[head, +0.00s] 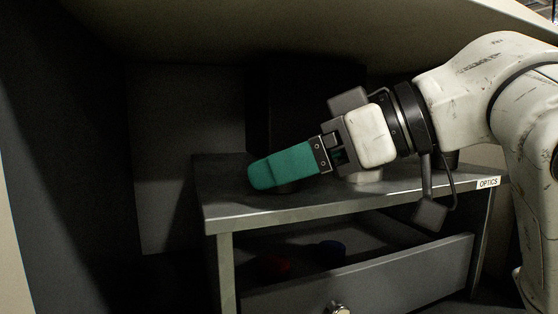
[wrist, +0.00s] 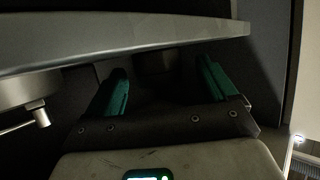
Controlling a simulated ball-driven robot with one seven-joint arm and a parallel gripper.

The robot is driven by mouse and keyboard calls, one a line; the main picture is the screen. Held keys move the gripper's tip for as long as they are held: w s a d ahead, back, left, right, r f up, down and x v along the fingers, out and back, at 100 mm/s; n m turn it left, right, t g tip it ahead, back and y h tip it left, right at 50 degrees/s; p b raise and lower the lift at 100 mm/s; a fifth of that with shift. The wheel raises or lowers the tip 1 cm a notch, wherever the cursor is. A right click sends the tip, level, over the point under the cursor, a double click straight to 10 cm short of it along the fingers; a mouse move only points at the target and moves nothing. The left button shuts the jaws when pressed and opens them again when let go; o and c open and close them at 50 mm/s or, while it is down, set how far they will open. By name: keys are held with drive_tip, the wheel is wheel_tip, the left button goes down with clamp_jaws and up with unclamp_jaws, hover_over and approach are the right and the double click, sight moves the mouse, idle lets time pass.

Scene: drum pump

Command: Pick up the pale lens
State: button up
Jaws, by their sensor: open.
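My gripper (head: 262,176) has green fingers and reaches left over the metal shelf top (head: 345,197), its jaws apart and empty. In the wrist view the two fingers of my gripper (wrist: 162,67) stand wide apart. A dark, short round thing (wrist: 153,64) shows beyond and between the fingertips. In the head view a dark thing (head: 287,188) shows just under the fingers, mostly hidden. A pale low round piece (head: 367,177), perhaps the pale lens, stands on the shelf top below my wrist and is partly covered by it.
The shelf top has a label "OPTICS" (head: 488,183) at its right front edge. A dark panel and low overhang surround the shelf. The shelf's left end is bare.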

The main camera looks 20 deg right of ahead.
drive_tip(key=shift+x, duration=1)
drive_tip(key=c, duration=1.1)
drive_tip(key=shift+r, duration=0.15)
